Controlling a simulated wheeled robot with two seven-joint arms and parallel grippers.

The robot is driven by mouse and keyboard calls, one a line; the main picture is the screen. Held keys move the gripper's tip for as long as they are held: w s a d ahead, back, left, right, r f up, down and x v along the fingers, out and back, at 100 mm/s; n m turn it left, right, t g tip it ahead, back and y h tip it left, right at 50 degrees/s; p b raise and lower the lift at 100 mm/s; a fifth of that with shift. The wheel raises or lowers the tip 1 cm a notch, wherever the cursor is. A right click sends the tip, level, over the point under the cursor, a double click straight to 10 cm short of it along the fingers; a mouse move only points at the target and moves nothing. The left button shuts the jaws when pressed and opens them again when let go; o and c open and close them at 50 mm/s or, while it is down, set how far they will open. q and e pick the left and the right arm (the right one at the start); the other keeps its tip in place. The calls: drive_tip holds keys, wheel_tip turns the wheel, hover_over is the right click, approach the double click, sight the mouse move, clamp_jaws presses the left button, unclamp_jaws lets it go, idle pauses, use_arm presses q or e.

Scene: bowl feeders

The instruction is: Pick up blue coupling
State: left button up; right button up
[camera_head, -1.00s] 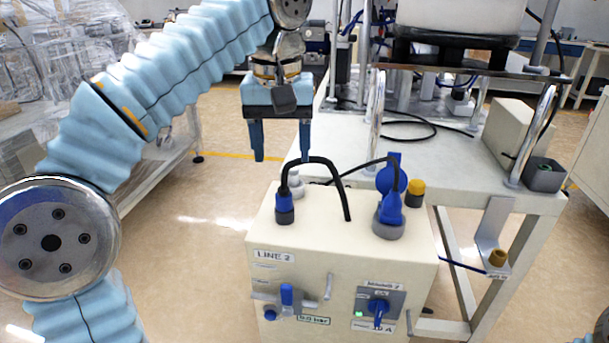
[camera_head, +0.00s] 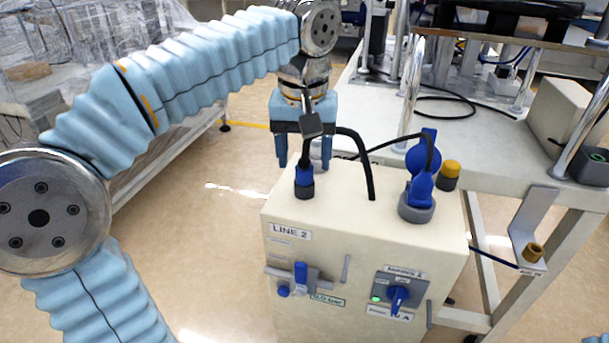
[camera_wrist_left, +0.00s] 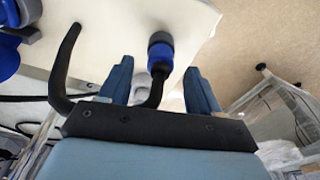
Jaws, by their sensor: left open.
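The blue coupling (camera_head: 304,178) stands upright on the top of the cream LINE 2 box, near its left back corner. A black hose rises from it and arcs to the right. My left gripper (camera_head: 304,163) points down, open, just above and behind the coupling, with the hose in front of it in the head view. In the left wrist view the coupling (camera_wrist_left: 160,52) lies between the lines of the two blue fingers (camera_wrist_left: 157,72), its hose running back between them. I cannot tell whether a finger touches the hose. My right gripper is not in view.
A larger blue connector (camera_head: 420,185) with a cable and a yellow-capped post (camera_head: 450,172) stand to the right. A bench (camera_head: 380,120) stands behind.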

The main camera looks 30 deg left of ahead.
use_arm(q)
wheel_tip(320, 180, down, 2)
drive_tip(key=shift+w+f, duration=0.1)
drive_tip(key=shift+f, duration=0.1)
clamp_jaws()
drive_tip(key=shift+r, duration=0.1)
